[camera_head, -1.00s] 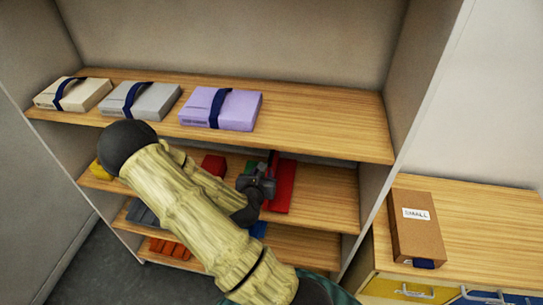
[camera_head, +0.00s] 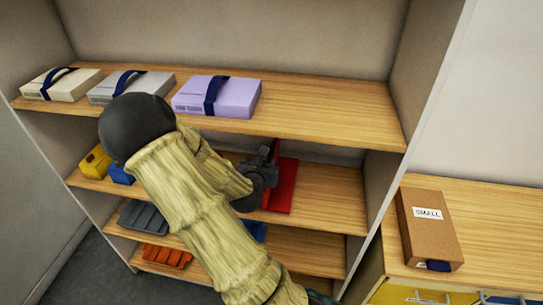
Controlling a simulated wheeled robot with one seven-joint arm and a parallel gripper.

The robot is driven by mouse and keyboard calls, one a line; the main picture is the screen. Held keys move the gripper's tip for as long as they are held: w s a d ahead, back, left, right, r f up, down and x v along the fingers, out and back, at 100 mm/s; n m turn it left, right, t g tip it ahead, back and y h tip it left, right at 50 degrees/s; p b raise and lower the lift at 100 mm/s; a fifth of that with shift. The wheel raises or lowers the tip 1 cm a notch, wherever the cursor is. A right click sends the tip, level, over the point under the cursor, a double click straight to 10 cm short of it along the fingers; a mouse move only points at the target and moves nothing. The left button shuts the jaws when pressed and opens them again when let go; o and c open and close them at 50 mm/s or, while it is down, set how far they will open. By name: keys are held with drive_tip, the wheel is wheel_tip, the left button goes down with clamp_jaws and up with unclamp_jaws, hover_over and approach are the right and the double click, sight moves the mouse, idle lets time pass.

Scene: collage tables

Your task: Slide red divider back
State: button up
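The red divider (camera_head: 284,184) stands on the middle shelf (camera_head: 330,196), with an upright panel and a flat base. My gripper (camera_head: 270,160) is at the divider's left side, close to the upright panel. A dark red piece shows at the fingertips. I cannot tell whether the fingers are closed on the divider or only beside it, because my wrist hides them. My arm crosses the shelf unit from the lower middle and covers part of the middle shelf.
Beige, grey and purple (camera_head: 217,95) strapped boxes lie on the top shelf. A yellow block (camera_head: 95,163) and a blue one (camera_head: 120,175) sit left on the middle shelf. Grey and orange items lie below. A cardboard box (camera_head: 430,230) stands on the right cabinet. The middle shelf's right part is clear.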

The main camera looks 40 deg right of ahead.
sight(272, 148)
drive_tip(key=p+x, duration=0.3)
drive_tip(key=x, duration=1.1)
drive_tip(key=shift+s+d, duration=0.1)
clamp_jaws()
